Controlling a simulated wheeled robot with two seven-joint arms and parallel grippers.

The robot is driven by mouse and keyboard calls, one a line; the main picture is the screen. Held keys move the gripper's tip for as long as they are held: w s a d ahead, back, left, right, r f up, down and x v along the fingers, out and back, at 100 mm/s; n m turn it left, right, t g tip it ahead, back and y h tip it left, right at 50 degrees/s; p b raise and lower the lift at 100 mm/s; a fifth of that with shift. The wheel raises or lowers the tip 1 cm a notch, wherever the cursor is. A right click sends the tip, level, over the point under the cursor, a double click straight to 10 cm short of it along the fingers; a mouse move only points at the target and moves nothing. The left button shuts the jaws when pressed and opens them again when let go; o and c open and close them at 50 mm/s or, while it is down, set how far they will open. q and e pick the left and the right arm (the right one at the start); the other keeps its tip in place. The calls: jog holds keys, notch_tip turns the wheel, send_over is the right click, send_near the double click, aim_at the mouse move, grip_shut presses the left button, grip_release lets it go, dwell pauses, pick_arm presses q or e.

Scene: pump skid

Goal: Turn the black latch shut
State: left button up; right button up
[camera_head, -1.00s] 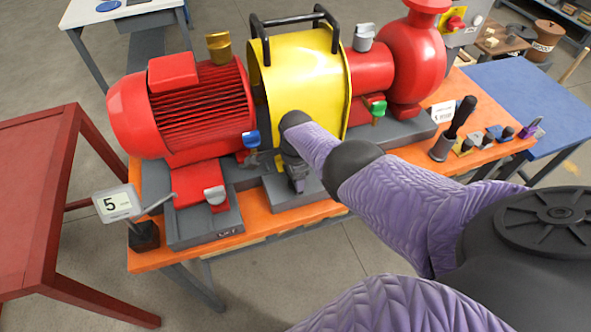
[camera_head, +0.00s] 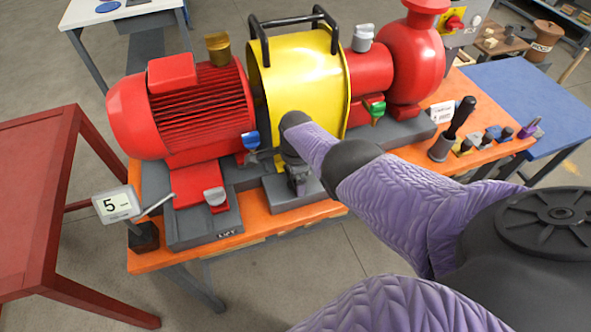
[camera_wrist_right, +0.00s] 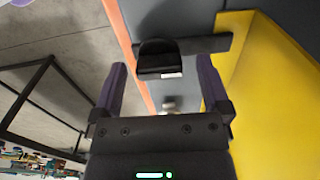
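The black latch (camera_wrist_right: 157,58) shows in the right wrist view as a dark rounded handle on a dark bar beside the yellow guard (camera_wrist_right: 266,85). My right gripper (camera_wrist_right: 161,68) is open, with one finger on each side of the latch. I cannot tell whether either finger touches it. In the head view my right gripper (camera_head: 298,184) is at the front foot of the yellow guard (camera_head: 297,88), and my arm and hand hide the latch there. My left gripper is not in view.
A blue-handled part (camera_head: 250,140) is left of my gripper, and a green-handled one (camera_head: 377,109) is right. The red motor (camera_head: 195,112) and red pump (camera_head: 414,60) flank the guard. A number 5 sign (camera_head: 117,204) stands at the orange bench's left front corner.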

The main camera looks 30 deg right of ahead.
jog(key=shift+r, duration=0.15)
notch_tip(320, 180, up, 10)
jog(key=p, duration=0.8)
jog(key=shift+f, duration=0.2)
